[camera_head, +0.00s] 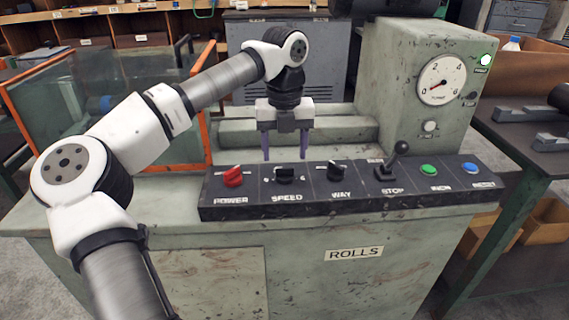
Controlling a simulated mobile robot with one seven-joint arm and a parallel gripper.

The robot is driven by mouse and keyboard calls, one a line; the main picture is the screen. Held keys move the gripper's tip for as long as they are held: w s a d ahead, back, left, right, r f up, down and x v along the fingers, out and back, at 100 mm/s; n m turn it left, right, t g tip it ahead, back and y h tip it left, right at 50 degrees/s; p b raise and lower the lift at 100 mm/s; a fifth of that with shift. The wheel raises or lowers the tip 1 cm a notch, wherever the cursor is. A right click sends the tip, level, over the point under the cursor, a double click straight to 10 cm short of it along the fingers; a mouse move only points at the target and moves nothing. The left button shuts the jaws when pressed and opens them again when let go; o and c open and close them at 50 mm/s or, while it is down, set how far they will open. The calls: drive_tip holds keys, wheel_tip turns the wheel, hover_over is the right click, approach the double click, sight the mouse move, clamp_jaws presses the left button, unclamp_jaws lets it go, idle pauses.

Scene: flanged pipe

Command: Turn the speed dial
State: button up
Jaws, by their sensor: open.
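The speed dial (284,174) is a black knob on the dark sloping control panel (330,205), above the label SPEED. A red POWER knob (232,177) is to its left and a black WAY knob (337,170) to its right. My gripper (285,157) points down with its two purple fingers apart and empty. Its fingertips appear just above and behind the speed dial, one on each side of it in the picture. I cannot tell whether they touch the panel. The dial's exact pointer setting is too small to read.
Right of the WAY knob are a STOP lever (394,160) standing up, a green button (428,170) and a blue button (470,168). An orange-framed guard (110,105) stands at left.

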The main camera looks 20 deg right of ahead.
sight(285, 167)
drive_tip(key=shift+f, duration=1.95)
drive_tip(key=c, duration=1)
drive_tip(key=shift+r+m, duration=0.1)
drive_tip(key=shift+m, duration=0.3)
drive_tip(key=shift+m+p, duration=0.4)
drive_tip(key=shift+m, duration=0.2)
drive_tip(key=m+p, duration=0.1)
drive_tip(key=m, duration=0.3)
drive_tip(key=m+p, duration=0.2)
drive_tip(key=m, duration=0.3)
drive_tip(key=shift+m, duration=0.3)
